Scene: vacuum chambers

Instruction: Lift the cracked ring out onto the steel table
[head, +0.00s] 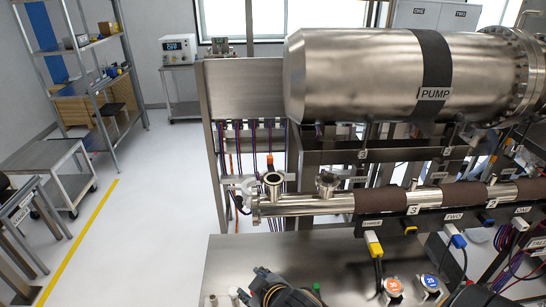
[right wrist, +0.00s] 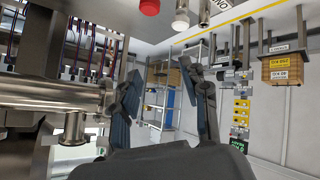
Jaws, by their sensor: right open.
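I cannot make out a cracked ring in either view. A steel pipe (head: 310,203) runs across the head view, with two upright flanged ports, a left port (head: 272,182) and a right port (head: 327,182); any crack is too small to see. My right gripper (head: 254,287) is low over this tabletop. In the right wrist view its two dark fingers (right wrist: 166,106) stand wide apart with nothing between them. My left gripper is not in view.
A large steel cylinder marked PUMP (head: 360,75) hangs above the pipe. A steel cart (head: 45,155) and shelves (head: 95,85) are far left. The floor between is clear.

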